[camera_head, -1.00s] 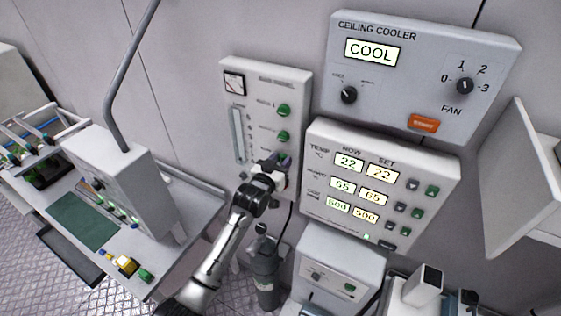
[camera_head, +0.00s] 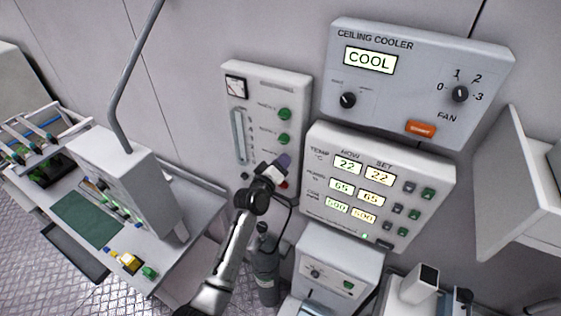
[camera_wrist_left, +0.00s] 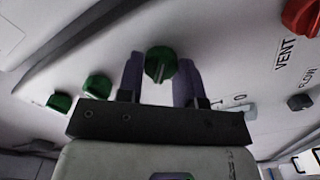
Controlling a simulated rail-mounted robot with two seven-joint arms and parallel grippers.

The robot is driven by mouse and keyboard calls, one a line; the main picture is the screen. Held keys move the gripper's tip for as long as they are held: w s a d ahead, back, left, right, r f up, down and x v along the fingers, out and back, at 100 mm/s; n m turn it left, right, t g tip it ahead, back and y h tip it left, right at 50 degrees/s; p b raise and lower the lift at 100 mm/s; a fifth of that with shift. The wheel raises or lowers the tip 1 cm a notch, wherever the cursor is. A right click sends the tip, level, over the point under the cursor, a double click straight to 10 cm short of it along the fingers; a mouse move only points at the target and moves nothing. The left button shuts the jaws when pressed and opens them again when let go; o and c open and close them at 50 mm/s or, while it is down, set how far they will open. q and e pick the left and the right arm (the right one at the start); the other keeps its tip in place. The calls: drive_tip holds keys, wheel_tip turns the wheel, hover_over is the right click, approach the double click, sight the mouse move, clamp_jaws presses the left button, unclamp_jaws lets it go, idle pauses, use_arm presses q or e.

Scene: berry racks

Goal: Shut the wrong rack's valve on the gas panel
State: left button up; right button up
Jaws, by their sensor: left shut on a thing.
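The gas panel (camera_head: 262,84) is a pale wall box with a gauge and a column of green valve knobs. The upper knob (camera_head: 285,114) and middle knob (camera_head: 284,139) are clear in the head view; their labels are too small to read. My left gripper (camera_head: 283,161) is at the lowest green knob, hiding it there. In the left wrist view its purple fingers sit either side of that green knob (camera_wrist_left: 160,65), shut on it. The other two green knobs (camera_wrist_left: 98,87) show to the left. My right gripper is not in view.
A climate panel (camera_head: 322,142) with lit readouts is right of the gas panel, below the ceiling cooler box (camera_head: 415,75). A grey cylinder (camera_head: 266,270) stands below. A bench with racks is at left.

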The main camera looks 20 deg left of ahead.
use_arm(q)
drive_tip(key=n+p, duration=0.1)
drive_tip(key=n, duration=0.6)
drive_tip(key=shift+f+p, duration=0.1)
drive_tip(key=shift+p, duration=0.2)
drive_tip(key=shift+n, duration=0.3)
drive_tip(key=o, duration=0.9)
